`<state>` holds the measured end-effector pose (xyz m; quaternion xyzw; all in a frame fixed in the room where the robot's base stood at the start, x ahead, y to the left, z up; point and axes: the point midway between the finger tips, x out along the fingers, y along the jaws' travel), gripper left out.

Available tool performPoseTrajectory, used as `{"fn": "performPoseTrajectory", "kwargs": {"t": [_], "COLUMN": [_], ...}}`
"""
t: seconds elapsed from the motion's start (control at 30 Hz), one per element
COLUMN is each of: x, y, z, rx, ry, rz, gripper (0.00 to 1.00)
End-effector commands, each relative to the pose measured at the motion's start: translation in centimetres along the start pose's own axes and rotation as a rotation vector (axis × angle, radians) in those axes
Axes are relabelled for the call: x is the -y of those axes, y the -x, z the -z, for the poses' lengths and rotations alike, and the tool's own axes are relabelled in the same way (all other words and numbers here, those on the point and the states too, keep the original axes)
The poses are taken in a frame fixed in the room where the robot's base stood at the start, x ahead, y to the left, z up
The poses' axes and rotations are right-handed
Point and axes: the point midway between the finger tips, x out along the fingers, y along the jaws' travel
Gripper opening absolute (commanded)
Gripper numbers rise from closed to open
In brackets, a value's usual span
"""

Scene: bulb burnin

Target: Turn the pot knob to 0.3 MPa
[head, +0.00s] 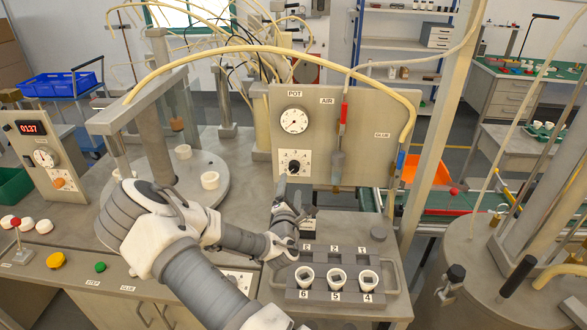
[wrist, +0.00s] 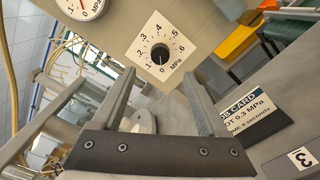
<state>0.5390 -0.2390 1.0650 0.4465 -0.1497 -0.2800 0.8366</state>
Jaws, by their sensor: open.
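The pot knob (wrist: 160,53) is a small black knob on a white dial plate (wrist: 143,30) marked up to .6 MPa in the wrist view. Its pointer setting is too small to read surely. In the head view the knob (head: 294,166) sits on the grey panel (head: 257,166) below the round pot gauge (head: 294,120). The gauge (wrist: 85,6) is partly cut off in the wrist view. My gripper (wrist: 158,82) is open and empty, its fingers pointing toward the knob, which shows beyond and between the tips. In the head view my gripper (head: 287,192) is just below the dial.
A job card (wrist: 258,112) reading 0.3 MPa lies below right of the dial. A tray (head: 277,280) with several white numbered cups stands below my gripper.

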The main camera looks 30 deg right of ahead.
Motion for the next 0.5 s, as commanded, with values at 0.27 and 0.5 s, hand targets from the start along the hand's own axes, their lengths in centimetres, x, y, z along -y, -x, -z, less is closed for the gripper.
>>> {"fn": "performPoseTrajectory", "kwargs": {"t": [0.27,0.5], "x": [-0.1,-0.1], "y": [-5.3,-8.3], "z": [-0.1,-0.1], "rx": [0.001,0.001], "ry": [-0.001,-0.001], "rz": [0.000,0.000], "gripper": [0.77,0.77]}}
